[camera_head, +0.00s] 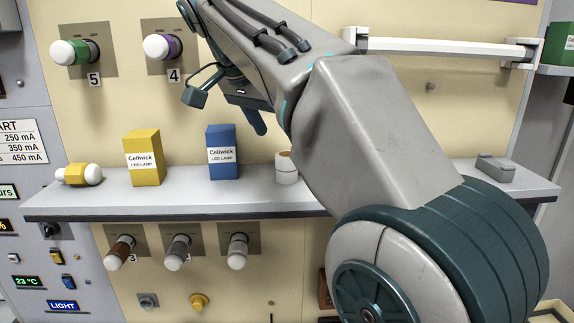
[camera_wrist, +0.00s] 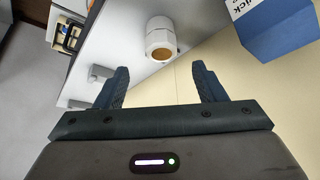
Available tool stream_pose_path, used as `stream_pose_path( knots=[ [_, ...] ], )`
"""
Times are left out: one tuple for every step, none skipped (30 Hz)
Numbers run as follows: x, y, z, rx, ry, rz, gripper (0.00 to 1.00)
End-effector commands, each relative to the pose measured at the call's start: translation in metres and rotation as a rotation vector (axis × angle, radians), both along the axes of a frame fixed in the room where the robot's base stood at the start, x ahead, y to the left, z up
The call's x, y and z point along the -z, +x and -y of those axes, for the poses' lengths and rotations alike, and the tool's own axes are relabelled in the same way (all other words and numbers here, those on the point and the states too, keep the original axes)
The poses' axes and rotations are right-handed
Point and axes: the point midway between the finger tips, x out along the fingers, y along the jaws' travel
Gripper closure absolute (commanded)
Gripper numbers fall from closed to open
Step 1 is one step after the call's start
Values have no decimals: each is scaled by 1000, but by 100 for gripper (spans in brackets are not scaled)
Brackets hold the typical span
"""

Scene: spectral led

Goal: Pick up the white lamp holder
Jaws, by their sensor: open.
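The white lamp holder (camera_head: 286,172) stands upright on the grey shelf (camera_head: 180,200), partly hidden behind my arm in the head view. It is a short white cylinder with a tan inside at its top. In the wrist view the white lamp holder (camera_wrist: 161,39) shows ahead of and between my fingers, apart from them. My gripper (camera_wrist: 165,80) is open with nothing between its fingers. In the head view my gripper (camera_head: 225,110) hangs above the shelf, near the blue box, and is partly hidden by the arm.
A blue LED lamp box (camera_head: 223,158) stands left of the holder, close by; it also shows in the wrist view (camera_wrist: 275,28). A yellow box (camera_head: 144,162) and a yellow-white lamp (camera_head: 80,174) are farther left. A small grey object (camera_head: 495,169) lies at the shelf's right.

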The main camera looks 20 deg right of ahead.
Motion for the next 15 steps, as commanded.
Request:
stream_pose_path(
  knots=[
    [9, 1, 3, 0, 0, -3, 36],
    [13, 3, 5, -1, 1, -3, 36],
    [18, 5, 8, -1, 0, -3, 36],
    [21, 6, 10, 0, 0, -2, 36],
    [24, 7, 11, 1, 0, -2, 36],
    [27, 8, 13, 1, 1, -1, 36],
    [29, 9, 14, 1, 1, -1, 36],
    [31, 9, 15, 1, 1, -1, 36],
    [32, 10, 16, 3, 1, -2, 36],
    [33, 10, 16, 3, 1, -2, 36],
    [34, 11, 17, 2, 2, -1, 36],
    [35, 11, 18, 2, 1, 0, 36],
    [37, 12, 19, 2, 1, 0, 36],
    [40, 13, 20, 3, 1, -2, 36],
    [43, 14, 22, 4, 1, -2, 36]
  ],
)
